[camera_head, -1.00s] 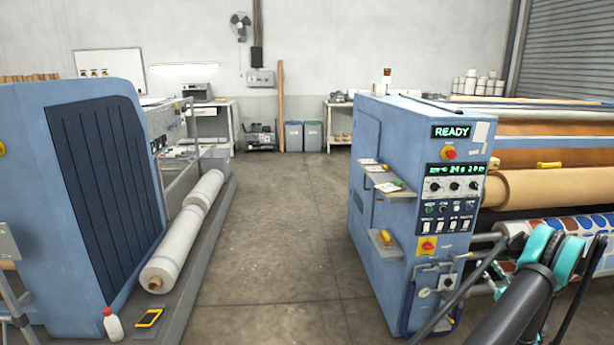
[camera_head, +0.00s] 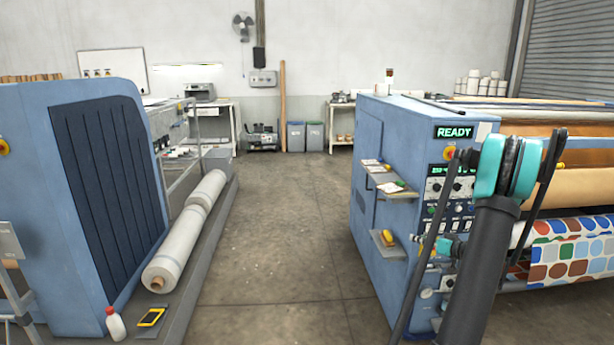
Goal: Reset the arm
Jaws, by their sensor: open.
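My arm rises at the lower right, with a dark grey link (camera_head: 482,270) and a teal elbow joint (camera_head: 505,165) bent at the top. Dark thin bars run down on both sides of the joint. My gripper (camera_head: 417,239) seems to be the small dark end left of a small teal joint, in front of the blue control cabinet (camera_head: 380,150). It is open, and I see nothing held in it. Its fingers are too small to make out clearly. I cannot tell whether it touches the cabinet.
The cabinet's READY display (camera_head: 453,132) is lit; my arm hides part of its panel. Small shelves (camera_head: 388,246) jut from its left side. Patterned fabric (camera_head: 575,255) and brown rolls lie right. The middle floor is clear.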

